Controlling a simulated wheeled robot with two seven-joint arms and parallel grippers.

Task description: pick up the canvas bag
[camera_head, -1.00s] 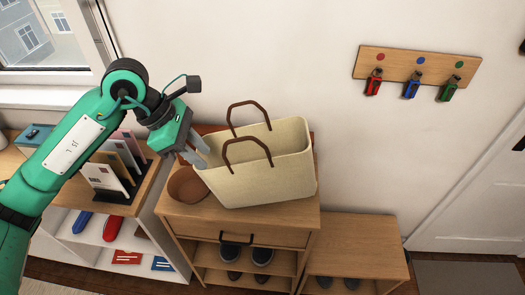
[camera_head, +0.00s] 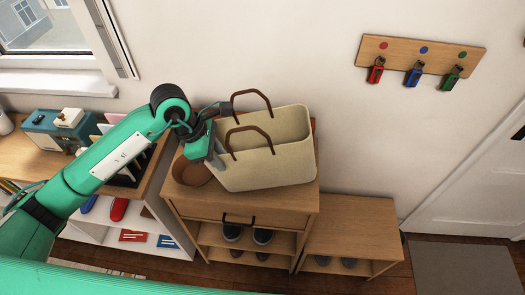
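The canvas bag (camera_head: 268,164) is cream with two brown loop handles. It stands upright on the wooden cabinet (camera_head: 240,207). My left gripper (camera_head: 216,160) is at the bag's left end, with its grey fingers against or just in front of the bag's left edge. The view does not show whether the fingers are open or closed on the bag wall. My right gripper is not in view; a green arm link of mine crosses the bottom left of the picture.
A brown bowl (camera_head: 192,173) stands on the cabinet just left of the bag, under my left gripper. A lower wooden bench (camera_head: 350,228) stands to the right. A key rack (camera_head: 420,55) hangs on the wall. A teal box (camera_head: 55,130) sits at the left.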

